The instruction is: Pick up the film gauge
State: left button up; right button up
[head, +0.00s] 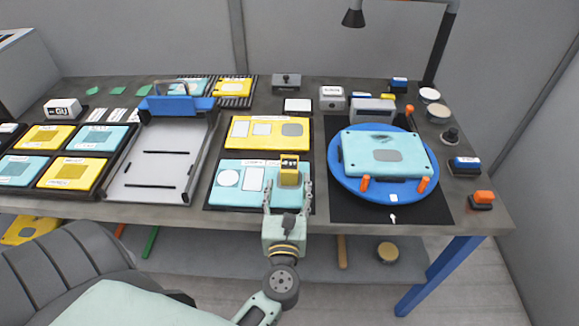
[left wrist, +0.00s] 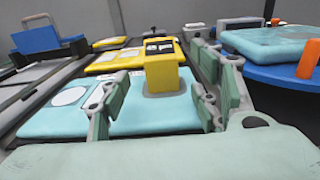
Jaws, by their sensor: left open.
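A yellow block with a dark-marked top (head: 289,168), which looks like the film gauge, stands upright on the light blue panel (head: 222,198). It also shows in the left wrist view (left wrist: 163,68), on a grey pad of that panel. My left gripper (head: 287,190) is open at the panel's front right. Its two fingers point toward the block, one to each side of it, with the block at or just beyond the fingertips. In the left wrist view the block stands between the open fingers (left wrist: 155,100). I cannot tell whether either finger touches it. My right gripper is not in view.
A yellow panel (head: 239,133) lies behind the blue one. To the right, a blue turntable (head: 345,183) carries a light blue case (head: 385,163) with orange knobs. A grey metal tray (head: 128,185) with a blue clamp bar (head: 177,104) is on the left. Small stamps and tins line the right edge.

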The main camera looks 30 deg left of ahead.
aim_at(289, 175)
pick_arm(q)
jog(key=shift+x, duration=0.9)
jog(key=p+x, duration=0.2)
jog(key=x, duration=0.3)
jog(key=shift+w+d+r+p, duration=0.1)
jog(key=shift+r+p, duration=0.05)
jog(key=shift+p, duration=0.2)
jog(key=shift+w, duration=0.15)
jog(key=shift+c, duration=0.6)
jog(key=shift+c, duration=0.9)
jog(key=c, duration=1.1)
